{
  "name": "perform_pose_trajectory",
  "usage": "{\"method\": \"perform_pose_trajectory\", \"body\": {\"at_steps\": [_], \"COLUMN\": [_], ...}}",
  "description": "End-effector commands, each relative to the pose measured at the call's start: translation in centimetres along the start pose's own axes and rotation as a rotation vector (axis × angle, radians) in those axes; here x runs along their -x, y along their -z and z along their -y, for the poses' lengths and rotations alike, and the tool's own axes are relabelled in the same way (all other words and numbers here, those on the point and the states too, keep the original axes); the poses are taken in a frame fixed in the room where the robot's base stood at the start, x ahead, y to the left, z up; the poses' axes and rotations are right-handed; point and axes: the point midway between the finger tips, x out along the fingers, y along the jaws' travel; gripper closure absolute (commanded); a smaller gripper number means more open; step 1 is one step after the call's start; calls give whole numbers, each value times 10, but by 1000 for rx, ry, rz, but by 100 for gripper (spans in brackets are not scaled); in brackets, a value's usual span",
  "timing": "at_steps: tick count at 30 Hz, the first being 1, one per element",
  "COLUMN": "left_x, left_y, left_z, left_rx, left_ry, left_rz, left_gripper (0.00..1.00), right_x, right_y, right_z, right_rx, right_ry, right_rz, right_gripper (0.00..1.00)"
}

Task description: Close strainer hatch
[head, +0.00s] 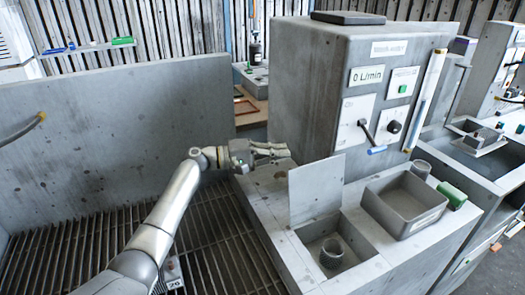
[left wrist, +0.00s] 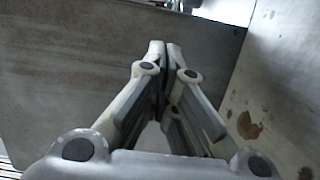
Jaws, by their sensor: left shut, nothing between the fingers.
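The strainer hatch (head: 315,190) is a flat grey plate standing upright, open, at the edge of a square recess (head: 360,262) in the grey housing top. A ribbed round strainer (head: 331,253) sits in the recess. My left gripper (head: 287,149) is shut and empty, just behind and left of the hatch's upper left corner. Whether it touches the plate I cannot tell. In the left wrist view my left gripper's fingertips (left wrist: 165,45) meet, with a grey surface beyond them. My right gripper is not in view.
A tall grey cabinet (head: 310,90) with labels and a switch stands behind the hatch. A grey open bin (head: 405,200) and a green cylinder (head: 452,195) are right of the recess. A slatted grate (head: 90,235) and a grey wall panel (head: 110,130) lie to the left.

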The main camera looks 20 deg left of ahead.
Motion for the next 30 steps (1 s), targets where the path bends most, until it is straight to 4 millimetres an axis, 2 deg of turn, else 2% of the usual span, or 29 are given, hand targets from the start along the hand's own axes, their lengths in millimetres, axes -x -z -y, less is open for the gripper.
{"method": "perform_pose_trajectory", "body": {"at_steps": [1, 3, 8, 12, 21, 30], "left_x": [-13, -25, -26, -29, -30, -31], "left_y": [0, -2, -22, -33, -39, -40], "left_z": [-4, -3, -2, -1, 0, -1], "left_rx": [1, 1, 0, 0, 0, -9], "left_ry": [-3, -1, 2, 1, -1, 1], "left_rz": [3, 2, 1, 1, -1, 0], "left_gripper": [100, 100, 100, 100, 100, 100], "right_x": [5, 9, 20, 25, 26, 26], "right_y": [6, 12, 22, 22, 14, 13], "right_z": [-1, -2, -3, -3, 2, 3], "right_rx": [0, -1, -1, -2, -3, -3], "right_ry": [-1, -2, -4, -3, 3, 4], "right_rz": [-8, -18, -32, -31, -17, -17], "right_gripper": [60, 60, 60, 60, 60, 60]}}
